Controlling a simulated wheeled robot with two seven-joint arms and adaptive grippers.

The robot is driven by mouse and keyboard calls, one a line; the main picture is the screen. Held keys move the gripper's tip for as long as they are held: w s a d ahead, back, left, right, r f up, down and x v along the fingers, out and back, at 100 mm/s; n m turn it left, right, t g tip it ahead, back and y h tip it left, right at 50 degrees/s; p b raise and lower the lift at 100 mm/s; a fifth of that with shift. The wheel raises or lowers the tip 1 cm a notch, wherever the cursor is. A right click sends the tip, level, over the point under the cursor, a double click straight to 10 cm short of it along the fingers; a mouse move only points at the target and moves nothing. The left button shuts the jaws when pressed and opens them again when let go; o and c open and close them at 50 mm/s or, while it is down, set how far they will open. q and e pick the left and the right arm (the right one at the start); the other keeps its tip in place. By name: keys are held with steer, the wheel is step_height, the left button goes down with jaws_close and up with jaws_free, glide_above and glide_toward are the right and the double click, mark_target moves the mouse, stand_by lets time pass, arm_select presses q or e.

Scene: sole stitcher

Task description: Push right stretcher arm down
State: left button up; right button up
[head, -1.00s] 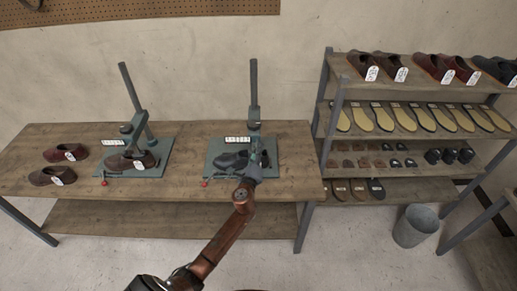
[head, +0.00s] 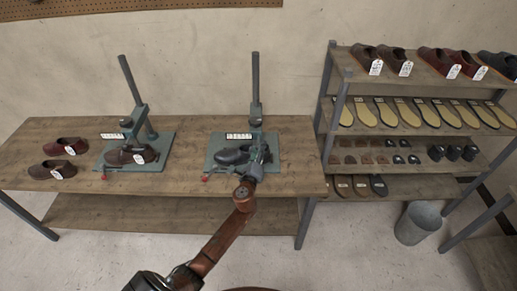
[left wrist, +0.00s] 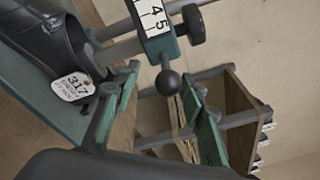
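The right stretcher (head: 222,148) is a green-grey machine on the wooden table. Its long lever arm (head: 256,82) stands upright. A black shoe (head: 232,156) sits on it; in the left wrist view the shoe (left wrist: 38,38) carries a white tag. My left gripper (head: 264,152) is at the right side of this stretcher, beside the shoe. In the left wrist view its fingers (left wrist: 158,112) are spread apart. A dark ball knob (left wrist: 168,82) shows between and beyond the fingertips; I cannot tell whether they touch it. My right gripper is not in view.
The left stretcher (head: 162,150) holds a brown shoe (head: 122,156), its lever upright. Two brown-red shoes (head: 52,171) lie at the table's left.

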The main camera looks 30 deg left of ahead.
arm_select(q)
steer(key=shift+r, duration=0.15)
steer(key=v, duration=1.2)
